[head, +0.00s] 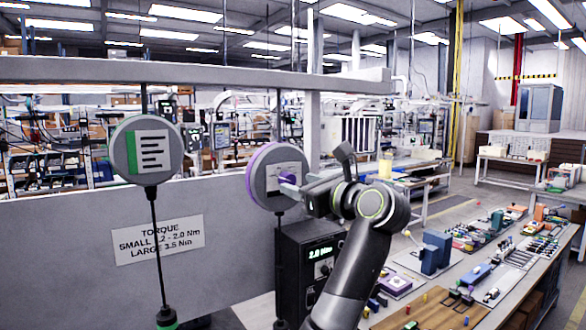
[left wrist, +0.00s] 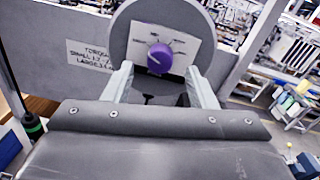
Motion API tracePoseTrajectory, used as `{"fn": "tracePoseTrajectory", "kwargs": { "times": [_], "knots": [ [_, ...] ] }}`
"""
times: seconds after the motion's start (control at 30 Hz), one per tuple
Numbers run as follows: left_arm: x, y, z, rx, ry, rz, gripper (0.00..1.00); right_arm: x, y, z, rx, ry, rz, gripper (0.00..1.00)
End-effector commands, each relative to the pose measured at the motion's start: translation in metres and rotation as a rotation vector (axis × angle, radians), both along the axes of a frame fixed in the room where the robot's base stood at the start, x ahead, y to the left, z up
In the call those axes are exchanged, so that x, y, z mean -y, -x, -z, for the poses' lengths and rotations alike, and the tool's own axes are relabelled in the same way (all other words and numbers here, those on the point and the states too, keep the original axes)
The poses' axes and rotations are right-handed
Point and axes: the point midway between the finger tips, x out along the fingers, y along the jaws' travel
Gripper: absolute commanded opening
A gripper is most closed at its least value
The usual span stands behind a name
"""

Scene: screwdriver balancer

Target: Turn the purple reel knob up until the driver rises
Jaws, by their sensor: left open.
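The purple-rimmed reel (head: 262,178) hangs from the overhead rail in the head view. Its purple knob (left wrist: 159,58) sits on a pale dial plate (left wrist: 178,45) in the left wrist view, with a white pointer mark toward the lower left. My left gripper (left wrist: 155,80) is open, its two fingers on either side of and below the knob, apart from it. In the head view my left gripper (head: 296,190) is at the reel's front and partly covers the dial. The driver under this reel is mostly hidden. My right gripper is not in view.
A green-marked reel (head: 146,150) hangs to the left with a cable and driver (head: 166,317) below. A grey panel with a torque sign (head: 160,240) stands behind. A black box reading 2.0 Nm (head: 312,262) is below the purple reel. A cluttered bench (head: 425,305) lies right.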

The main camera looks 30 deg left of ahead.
Motion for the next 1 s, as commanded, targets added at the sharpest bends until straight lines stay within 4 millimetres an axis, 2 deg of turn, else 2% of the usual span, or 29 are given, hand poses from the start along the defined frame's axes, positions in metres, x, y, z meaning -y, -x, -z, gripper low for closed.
{"fn": "tracePoseTrajectory", "kwargs": {
  "times": [0.03,0.23,0.63,0.9,1.0],
  "knots": [
    [-0.01,-0.002,-0.004,-0.004,-0.002,-0.004,0.52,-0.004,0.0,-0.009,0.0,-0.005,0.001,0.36],
    [-0.029,-0.01,-0.002,-0.002,-0.001,-0.002,0.52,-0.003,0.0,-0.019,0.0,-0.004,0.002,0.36],
    [-0.034,-0.013,0.001,-0.001,0.0,0.0,0.52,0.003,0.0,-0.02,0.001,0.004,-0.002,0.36],
    [-0.034,-0.012,0.001,-0.001,0.0,0.0,0.16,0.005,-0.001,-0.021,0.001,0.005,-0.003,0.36],
    [-0.034,-0.012,0.0,-0.001,0.0,0.0,0.07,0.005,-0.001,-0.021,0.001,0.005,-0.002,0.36]
  ]
}}
